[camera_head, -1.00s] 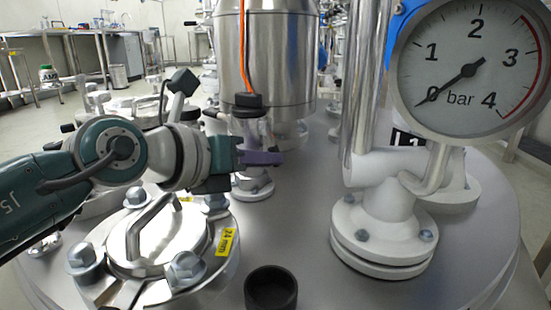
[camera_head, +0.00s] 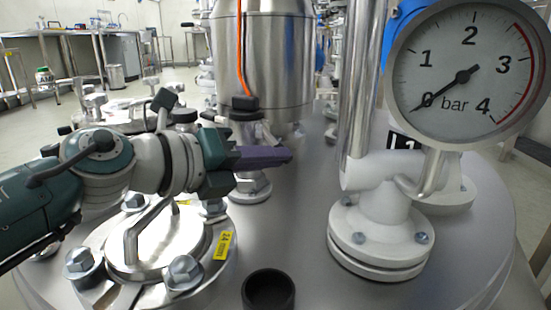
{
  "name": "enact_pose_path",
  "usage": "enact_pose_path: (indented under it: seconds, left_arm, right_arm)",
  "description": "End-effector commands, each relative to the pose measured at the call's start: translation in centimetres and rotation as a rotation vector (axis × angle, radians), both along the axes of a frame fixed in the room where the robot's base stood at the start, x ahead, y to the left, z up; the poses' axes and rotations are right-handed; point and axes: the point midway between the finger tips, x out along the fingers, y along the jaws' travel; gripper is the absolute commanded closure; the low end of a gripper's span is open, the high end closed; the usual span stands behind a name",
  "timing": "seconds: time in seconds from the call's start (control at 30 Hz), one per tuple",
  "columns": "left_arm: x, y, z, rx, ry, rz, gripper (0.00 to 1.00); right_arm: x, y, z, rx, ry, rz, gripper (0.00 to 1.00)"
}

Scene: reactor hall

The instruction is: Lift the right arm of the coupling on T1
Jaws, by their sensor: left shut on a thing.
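The coupling (camera_head: 244,108) stands behind my left gripper, in front of the steel vessel. It has a dark top with an orange cable rising from it, and its lower part goes down to a bolted flange (camera_head: 250,187). My left gripper (camera_head: 284,155) comes in from the left, its purple fingers pointing right across the front of the coupling. The fingers are closed together on the coupling's right arm, which they largely hide; its exact angle cannot be seen. My right gripper is not in view.
A pressure gauge (camera_head: 467,72) reads near 0 bar above a white flanged pipe (camera_head: 382,225) at the right. A bolted hatch with a handle (camera_head: 155,235) lies below my left arm. A black cup (camera_head: 268,290) stands at the front. A steel vessel (camera_head: 275,60) rises behind.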

Motion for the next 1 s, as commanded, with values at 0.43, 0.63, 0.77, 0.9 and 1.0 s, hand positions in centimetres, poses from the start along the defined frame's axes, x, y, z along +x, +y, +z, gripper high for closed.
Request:
enact_pose_path:
  seconds: [0.43,0.63,0.77,0.9,1.0]
  left_arm:
    - [-0.4,-0.8,1.6,-0.376,0.198,-0.001,1.0]
    - [-0.5,-1.0,2.3,-0.526,0.278,-0.002,1.0]
    - [-0.5,-1.0,2.7,-0.608,0.322,0.0,1.0]
    - [-0.5,-1.0,3.1,-0.676,0.358,-0.002,1.0]
    - [-0.5,-1.0,3.3,-0.711,0.376,-0.002,1.0]
  right_arm:
    - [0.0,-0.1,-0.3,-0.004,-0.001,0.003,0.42]
    - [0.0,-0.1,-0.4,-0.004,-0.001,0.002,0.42]
    - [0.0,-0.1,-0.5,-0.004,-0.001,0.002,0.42]
    - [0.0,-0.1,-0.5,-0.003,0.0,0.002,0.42]
    - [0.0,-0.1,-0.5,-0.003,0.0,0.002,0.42]
